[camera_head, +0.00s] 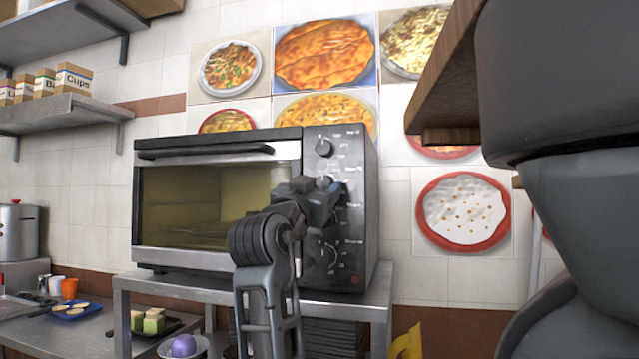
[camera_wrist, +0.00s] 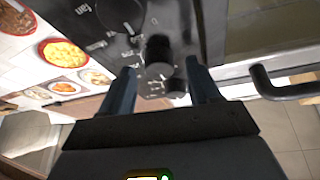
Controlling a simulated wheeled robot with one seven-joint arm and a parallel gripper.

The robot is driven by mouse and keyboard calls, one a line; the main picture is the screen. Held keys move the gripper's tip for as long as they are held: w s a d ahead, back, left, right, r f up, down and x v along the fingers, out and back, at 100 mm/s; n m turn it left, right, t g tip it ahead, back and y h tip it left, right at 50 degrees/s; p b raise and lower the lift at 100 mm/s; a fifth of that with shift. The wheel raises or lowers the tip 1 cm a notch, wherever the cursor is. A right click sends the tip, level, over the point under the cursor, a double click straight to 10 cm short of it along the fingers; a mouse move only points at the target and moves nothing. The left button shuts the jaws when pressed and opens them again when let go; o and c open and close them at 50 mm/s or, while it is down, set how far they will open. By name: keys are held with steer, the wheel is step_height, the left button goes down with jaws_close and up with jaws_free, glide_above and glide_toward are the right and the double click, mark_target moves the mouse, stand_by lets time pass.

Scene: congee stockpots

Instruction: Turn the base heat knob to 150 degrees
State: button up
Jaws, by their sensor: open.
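A black toaster oven (camera_head: 255,200) has a control panel on its right with knobs in a column: a top knob (camera_head: 324,147), a middle knob mostly hidden behind my gripper, and a lower knob (camera_head: 330,252). The labels are too small to read, so I cannot tell which is the base heat knob. My gripper (camera_head: 322,195) is open in front of the panel at middle-knob height. In the wrist view, seen upside down, a protruding knob (camera_wrist: 158,58) lies between the spread fingers of my gripper (camera_wrist: 161,70). Contact cannot be told.
The oven's door is shut, with a handle (camera_head: 205,152) along its top. The oven stands on a metal stand (camera_head: 200,288). A bowl with a purple item (camera_head: 183,346) is below left. A wooden shelf (camera_head: 440,75) juts in at upper right.

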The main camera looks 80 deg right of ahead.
steer(key=shift+s+d+r, duration=0.1)
steer(key=shift+d, duration=0.3)
steer(key=shift+c, duration=0.3)
steer(key=c, duration=1)
